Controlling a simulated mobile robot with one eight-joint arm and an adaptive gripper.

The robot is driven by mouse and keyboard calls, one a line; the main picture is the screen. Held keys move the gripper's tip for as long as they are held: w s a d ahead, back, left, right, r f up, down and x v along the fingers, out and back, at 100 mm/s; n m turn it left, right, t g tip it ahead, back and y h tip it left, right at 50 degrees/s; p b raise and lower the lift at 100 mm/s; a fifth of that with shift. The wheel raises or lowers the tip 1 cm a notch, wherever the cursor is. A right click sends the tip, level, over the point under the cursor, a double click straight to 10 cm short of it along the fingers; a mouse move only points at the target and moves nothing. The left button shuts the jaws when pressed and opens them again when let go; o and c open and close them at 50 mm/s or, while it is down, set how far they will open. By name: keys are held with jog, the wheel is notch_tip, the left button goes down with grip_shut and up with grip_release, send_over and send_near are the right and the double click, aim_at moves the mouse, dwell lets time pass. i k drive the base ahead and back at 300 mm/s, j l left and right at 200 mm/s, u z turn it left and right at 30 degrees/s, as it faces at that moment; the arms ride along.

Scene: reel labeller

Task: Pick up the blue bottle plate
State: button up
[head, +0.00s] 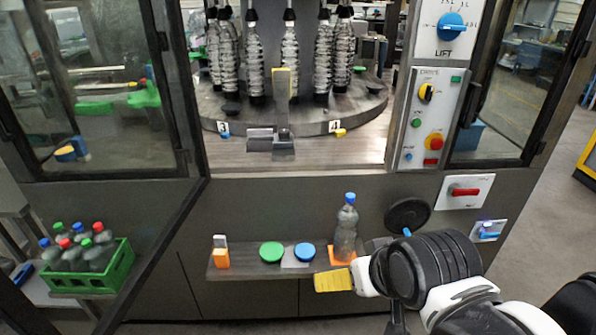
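The blue bottle plate (305,252) is a small round blue disc lying on a narrow dark shelf (228,274) at the front of the machine. It has a pale square piece beside or under it. A green disc (271,252) lies just to its left. My gripper (333,281) reaches in from the right, with a yellow finger pad in front of the shelf, below and to the right of the blue plate. It appears apart from the plate. Only one finger shows clearly, so its opening cannot be judged.
A clear bottle (346,228) with a blue cap stands on an orange base just right of the plate. An orange-and-white item (221,252) stands at the shelf's left. A green crate (90,268) of bottles is at lower left. The open door frame (150,262) crosses the left.

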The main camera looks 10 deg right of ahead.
aim_at(304, 252)
jog(key=l+u, duration=0.2)
jog(key=u, duration=0.25)
jog(key=k+l+u, duration=0.1)
jog(key=u, duration=0.35)
jog(key=k+l+u, duration=0.1)
jog(key=l+u, duration=0.15)
jog(key=u, duration=0.2)
